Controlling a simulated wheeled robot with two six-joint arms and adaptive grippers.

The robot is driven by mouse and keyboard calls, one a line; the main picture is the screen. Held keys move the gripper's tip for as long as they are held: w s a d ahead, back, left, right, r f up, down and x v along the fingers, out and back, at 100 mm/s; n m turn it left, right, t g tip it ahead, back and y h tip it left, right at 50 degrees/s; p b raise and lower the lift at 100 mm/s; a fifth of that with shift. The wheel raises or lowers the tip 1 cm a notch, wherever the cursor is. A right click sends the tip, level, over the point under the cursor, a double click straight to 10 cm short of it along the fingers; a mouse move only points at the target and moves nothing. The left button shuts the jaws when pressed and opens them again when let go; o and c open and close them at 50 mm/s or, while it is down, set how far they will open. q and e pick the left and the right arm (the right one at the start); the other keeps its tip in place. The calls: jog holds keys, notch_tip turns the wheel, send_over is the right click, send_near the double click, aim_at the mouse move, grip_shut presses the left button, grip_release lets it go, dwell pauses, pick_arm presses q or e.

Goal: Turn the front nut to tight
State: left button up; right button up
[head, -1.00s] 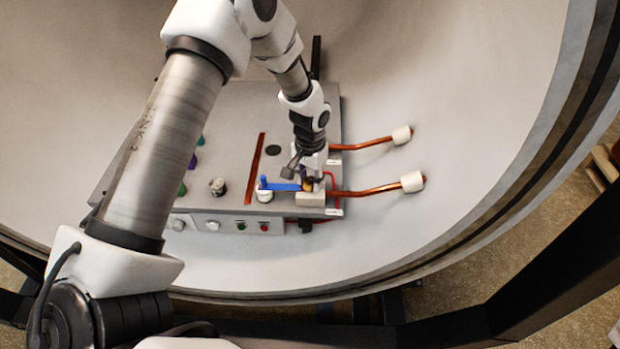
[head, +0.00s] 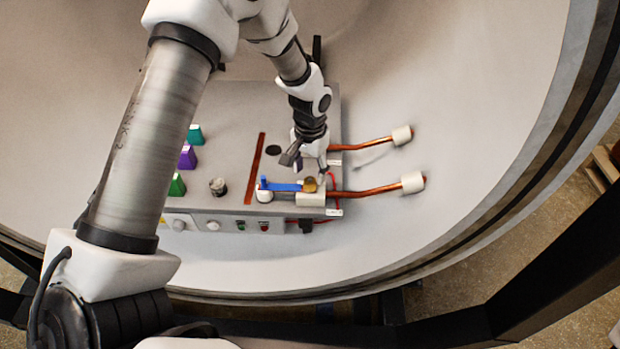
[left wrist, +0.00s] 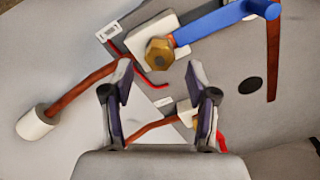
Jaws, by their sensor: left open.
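The front nut is a brass hex nut (head: 311,185) on a white block (head: 311,199) at the front right of the grey panel. A blue wrench-like bar (head: 283,187) reaches left from it. In the left wrist view the nut (left wrist: 160,53) and the blue bar (left wrist: 222,23) lie beyond my fingertips. My left gripper (head: 307,163) is open, just behind the nut in the head view and apart from it. Its two fingers (left wrist: 159,76) show empty in the left wrist view. A second brass nut (left wrist: 205,118) is partly hidden behind one finger. My right gripper is not in view.
Copper pipes (head: 365,193) with white ends run right from the panel (head: 230,125). Teal, purple and green blocks (head: 187,157) and a round knob (head: 218,187) stand to the left. A red cable loops near the nut. The curved chamber wall surrounds everything.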

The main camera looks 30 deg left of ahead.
aim_at(310, 180)
pick_arm(q)
notch_tip(310, 180, up, 8)
jog(key=shift+s, duration=0.1)
dwell(0.4)
jog(key=s+d+f+g+b, duration=0.1)
jog(key=s+d+f+g, duration=0.15)
jog(key=s+f, duration=0.75)
jog(key=s+d+f+g+b, duration=0.1)
jog(key=s+d+f+g, duration=0.15)
jog(key=s+f, duration=0.7)
jog(key=s+d+f+t+b, duration=0.1)
jog(key=s+d+f, duration=0.1)
jog(key=s+f, duration=0.4)
jog(key=s+d+f+b, duration=0.1)
jog(key=s+d+f, duration=0.15)
jog(key=s, duration=0.45)
jog(key=w+t, duration=0.2)
jog(key=w+a+t, duration=0.1)
jog(key=w+t, duration=0.1)
jog(key=shift+w+p, duration=0.2)
jog(key=shift+p, duration=0.15)
